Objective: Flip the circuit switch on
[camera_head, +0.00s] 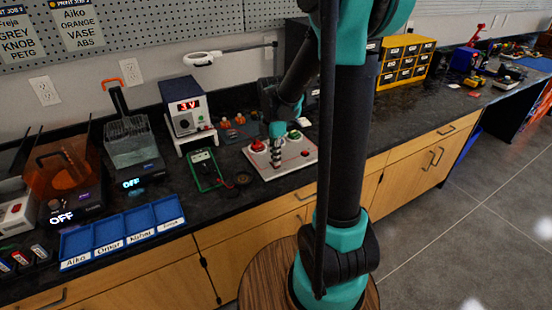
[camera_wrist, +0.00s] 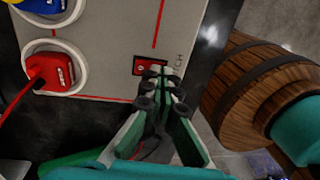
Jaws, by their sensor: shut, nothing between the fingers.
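The circuit board (camera_head: 307,153) is a light panel lying on the dark counter. It also shows in the wrist view (camera_wrist: 105,45), with red lines on it. The circuit switch (camera_wrist: 142,65) is a small red-framed part beside partly hidden lettering ending in "TCH". My gripper (camera_wrist: 155,85) is shut and empty, its fingertips right at the switch and covering part of it. I cannot tell whether they touch it or which way it is set. In the head view my gripper (camera_head: 277,150) is over the board, and the switch is hidden there.
A red connector (camera_wrist: 52,72) in a pale ring and a red wire are left of the switch. A power supply (camera_head: 186,108) reading "3V" and a green-framed meter (camera_head: 205,170) stand left of the board. Blue labelled trays (camera_head: 108,231) line the counter's front.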

